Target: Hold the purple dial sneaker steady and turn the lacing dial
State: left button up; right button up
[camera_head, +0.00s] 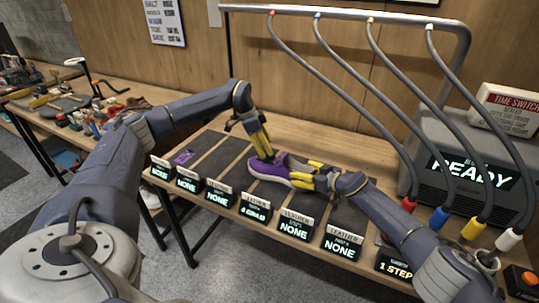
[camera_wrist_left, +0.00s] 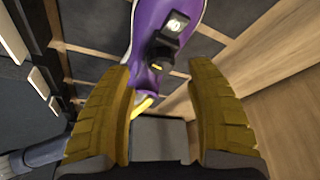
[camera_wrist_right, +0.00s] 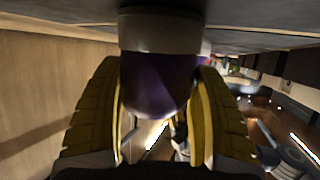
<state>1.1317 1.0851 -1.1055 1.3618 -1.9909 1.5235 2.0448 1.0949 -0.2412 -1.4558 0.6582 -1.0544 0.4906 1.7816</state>
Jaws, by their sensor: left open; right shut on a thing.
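The purple sneaker (camera_head: 267,170) with a pale sole lies on a dark mat on the bench, in the middle of the head view. My right gripper (camera_head: 297,176) is shut on one end of the sneaker; the right wrist view shows purple upper (camera_wrist_right: 158,85) between its yellow fingers. My left gripper (camera_head: 268,157) is above the sneaker, fingers pointing down, open. In the left wrist view a black dial piece (camera_wrist_left: 168,44) sits on the purple upper, just beyond the open fingertips and not between them. Contact there cannot be told.
Small display signs (camera_head: 255,209) line the bench's front edge. A grey machine (camera_head: 458,165) reading READY stands at right, with coloured hoses (camera_head: 340,80) from an overhead rail. A cluttered side table (camera_head: 75,110) is at left. Dark mats (camera_head: 222,160) left of the sneaker are mostly bare.

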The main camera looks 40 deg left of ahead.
pick_arm(q)
jog(key=shift+x, duration=2.1)
jog(key=shift+c, duration=0.4)
grip_shut()
